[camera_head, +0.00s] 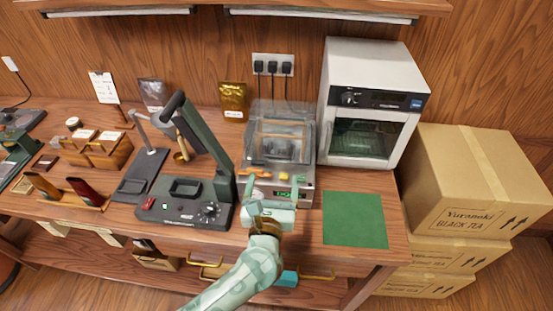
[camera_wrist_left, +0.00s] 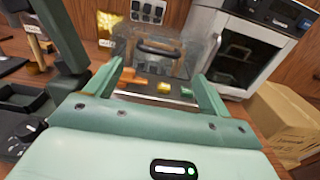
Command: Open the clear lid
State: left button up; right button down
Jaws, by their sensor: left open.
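The clear lid (camera_head: 281,133) is a see-through box on the grey machine (camera_head: 306,194) at the middle of the counter. It appears to be down over the machine. In the left wrist view the lid (camera_wrist_left: 186,50) shows ahead, with a dark handle (camera_wrist_left: 157,48) across its front. My left gripper (camera_head: 271,184) is open and empty, in front of the machine's panel with its coloured buttons. In the left wrist view the fingers (camera_wrist_left: 158,70) stand apart, framing the buttons, with the handle beyond them. My right gripper is not in view.
A dark green press-like device (camera_head: 185,210) stands close on the left of the machine. A white oven (camera_head: 372,75) stands at the back right. A green mat (camera_head: 355,220) lies bare at the front right. Cardboard boxes (camera_head: 465,185) are stacked beyond the counter's right end.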

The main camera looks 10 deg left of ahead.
pick_arm(q)
send_near(281, 134)
jog(key=shift+w+a+f, duration=0.15)
jog(key=shift+w+f, duration=1)
jog(key=shift+w, duration=0.05)
jog(key=shift+c, duration=0.2)
